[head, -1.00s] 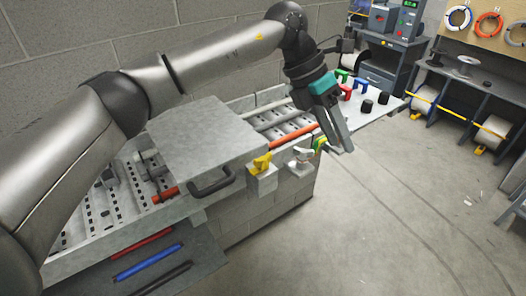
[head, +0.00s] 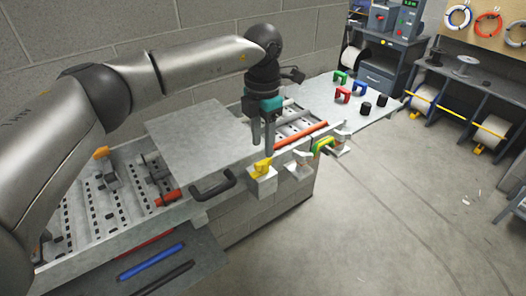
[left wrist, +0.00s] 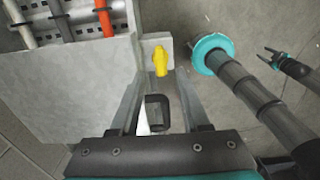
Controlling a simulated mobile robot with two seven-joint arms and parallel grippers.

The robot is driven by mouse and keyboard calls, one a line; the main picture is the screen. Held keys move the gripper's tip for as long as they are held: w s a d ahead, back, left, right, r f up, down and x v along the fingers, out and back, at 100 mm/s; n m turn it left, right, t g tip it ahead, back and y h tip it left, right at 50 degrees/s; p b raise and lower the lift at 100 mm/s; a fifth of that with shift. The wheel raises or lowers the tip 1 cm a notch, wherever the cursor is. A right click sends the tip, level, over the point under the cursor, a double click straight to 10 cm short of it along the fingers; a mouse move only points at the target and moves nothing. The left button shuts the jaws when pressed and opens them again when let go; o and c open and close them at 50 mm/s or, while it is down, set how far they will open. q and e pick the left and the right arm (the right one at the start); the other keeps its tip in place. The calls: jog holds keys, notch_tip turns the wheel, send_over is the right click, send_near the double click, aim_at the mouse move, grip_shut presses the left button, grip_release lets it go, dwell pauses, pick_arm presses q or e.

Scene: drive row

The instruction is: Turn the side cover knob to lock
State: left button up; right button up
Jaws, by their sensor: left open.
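A yellow knob (head: 262,166) sits on a pale block at the front edge of the bench, right of the grey cover plate (head: 200,131). My left gripper (head: 263,146) points down just above and behind the knob, open and empty. In the left wrist view the yellow knob (left wrist: 160,62) lies beyond the two fingertips (left wrist: 159,78), roughly centred between them. I cannot tell whether a finger touches it. In that view a small two-pronged gripper (left wrist: 268,56), apparently my right one, is at the far right; its opening is too small to judge.
A dark handle (head: 213,185) sticks out from the cover plate's front. A pale fitting (head: 299,161) and a green-and-yellow part (head: 323,147) stand right of the knob. A side shelf (head: 368,95) holds coloured clamps and black cylinders.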

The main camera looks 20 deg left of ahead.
aim_at(263, 160)
pick_arm(q)
jog(key=shift+f+p, duration=0.45)
jog(key=shift+f, duration=2.05)
grip_shut()
